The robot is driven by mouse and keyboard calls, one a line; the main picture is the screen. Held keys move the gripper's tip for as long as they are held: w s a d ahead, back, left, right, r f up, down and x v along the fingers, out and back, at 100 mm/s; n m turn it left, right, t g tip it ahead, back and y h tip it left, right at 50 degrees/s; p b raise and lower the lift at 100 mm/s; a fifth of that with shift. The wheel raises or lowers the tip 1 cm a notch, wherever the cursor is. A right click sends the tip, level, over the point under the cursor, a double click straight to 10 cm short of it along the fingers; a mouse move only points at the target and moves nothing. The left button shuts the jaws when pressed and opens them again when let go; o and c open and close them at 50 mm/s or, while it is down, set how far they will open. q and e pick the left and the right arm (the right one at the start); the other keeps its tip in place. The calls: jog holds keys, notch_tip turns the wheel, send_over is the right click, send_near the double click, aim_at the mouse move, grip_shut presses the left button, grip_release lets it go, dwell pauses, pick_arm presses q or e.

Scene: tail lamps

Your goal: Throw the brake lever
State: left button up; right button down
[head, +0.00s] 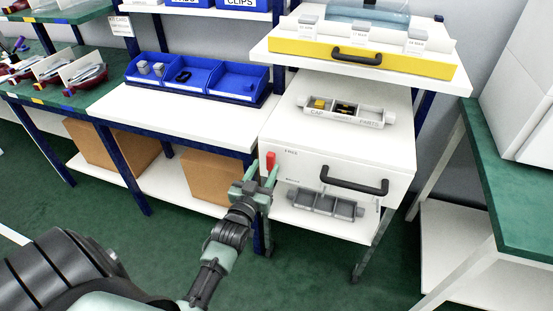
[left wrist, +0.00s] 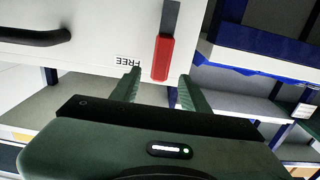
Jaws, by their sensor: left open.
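The brake lever is a red handle (head: 270,161) on the left of the white cart's front face (head: 310,167). It also shows in the left wrist view (left wrist: 162,58), where it joins a dark grey strip, with the word FREE printed beside it. My left gripper (head: 261,170) is open just in front of the lever. In the left wrist view its two fingers (left wrist: 159,88) lie on either side of the lever's red end, which shows between and slightly beyond the fingertips. I cannot tell whether they touch it. My right gripper is not in view.
A black drawer handle (head: 354,181) is right of the lever. A grey tray (head: 325,204) sits below, another tray (head: 343,111) on top. A white bench with blue bins (head: 195,77) stands left. A green table (head: 500,170) stands right.

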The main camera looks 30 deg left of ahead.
aim_at(269, 161)
pick_arm(q)
jog(key=x, duration=0.5)
jog(key=shift+w+f, duration=0.1)
jog(key=shift+w, duration=0.3)
grip_shut()
dwell(1.0)
